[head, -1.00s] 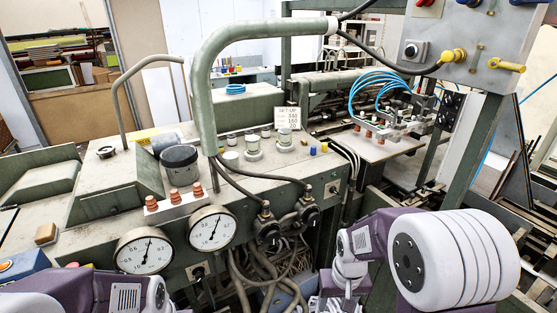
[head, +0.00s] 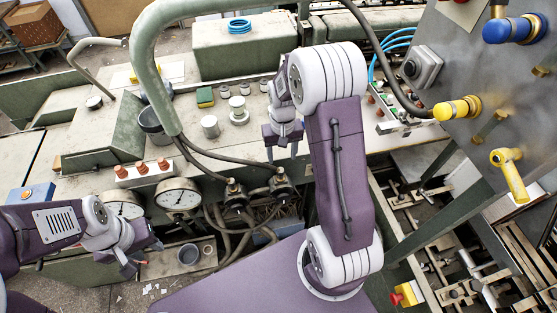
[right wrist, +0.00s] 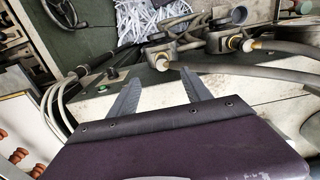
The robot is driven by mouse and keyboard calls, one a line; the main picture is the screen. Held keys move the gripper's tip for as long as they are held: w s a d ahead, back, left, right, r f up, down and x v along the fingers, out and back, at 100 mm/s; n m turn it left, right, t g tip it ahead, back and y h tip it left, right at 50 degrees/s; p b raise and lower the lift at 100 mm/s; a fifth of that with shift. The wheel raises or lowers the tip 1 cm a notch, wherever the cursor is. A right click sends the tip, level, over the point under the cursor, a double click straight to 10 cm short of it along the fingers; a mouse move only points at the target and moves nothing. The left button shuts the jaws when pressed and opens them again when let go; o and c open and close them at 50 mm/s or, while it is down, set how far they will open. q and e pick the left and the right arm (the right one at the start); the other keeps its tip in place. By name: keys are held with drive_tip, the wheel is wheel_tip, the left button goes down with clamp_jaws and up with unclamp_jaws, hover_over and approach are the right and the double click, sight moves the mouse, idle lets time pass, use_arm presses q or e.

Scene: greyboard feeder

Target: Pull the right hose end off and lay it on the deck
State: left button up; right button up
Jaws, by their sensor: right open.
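The right hose end (head: 277,170) sits on the right of two dark valves at the deck's front edge. In the right wrist view its brass-coloured collar (right wrist: 162,63) shows just beyond my fingertips, with the hose running right. The left hose end (head: 234,184) sits on the left valve; it also shows in the right wrist view (right wrist: 248,45). My right gripper (head: 282,156) is open and empty, pointing down above the deck (head: 222,158), near the right hose end. My left gripper (head: 142,258) has its fingers apart and is empty, low in front of the panel.
A green curved rail (head: 150,60) arches over the hoses at the left. Pressure gauges (head: 180,196) and red-brown knobs (head: 142,168) stand left of the valves. A grey panel (head: 470,70) with yellow fittings fills the right.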

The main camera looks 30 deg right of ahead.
sight(280, 170)
drive_tip(key=shift+s+a+r, duration=0.15)
drive_tip(key=shift+a, duration=0.5)
drive_tip(key=shift+d+f+b, duration=0.15)
drive_tip(key=shift+f+b, duration=0.15)
drive_tip(key=shift+f, duration=0.1)
drive_tip(key=f+b, duration=0.1)
drive_tip(key=d+f+b, duration=0.1)
drive_tip(key=f, duration=0.1)
drive_tip(key=shift+f+b, duration=0.1)
drive_tip(key=shift+b, duration=0.25)
drive_tip(key=f+b, duration=0.1)
drive_tip(key=f, duration=0.1)
drive_tip(key=a+f+b, duration=0.1)
drive_tip(key=f+b, duration=0.1)
drive_tip(key=shift+f, duration=0.2)
drive_tip(key=shift+d+f+b, duration=0.25)
drive_tip(key=shift+f+b, duration=0.25)
use_arm(q)
wheel_tip(280, 170, down, 7)
drive_tip(key=shift+a+f, duration=0.15)
drive_tip(key=shift+a, duration=0.05)
use_arm(e)
drive_tip(key=shift+r, duration=0.1)
use_arm(q)
drive_tip(key=shift+a, duration=0.15)
use_arm(e)
drive_tip(key=shift+a, duration=0.1)
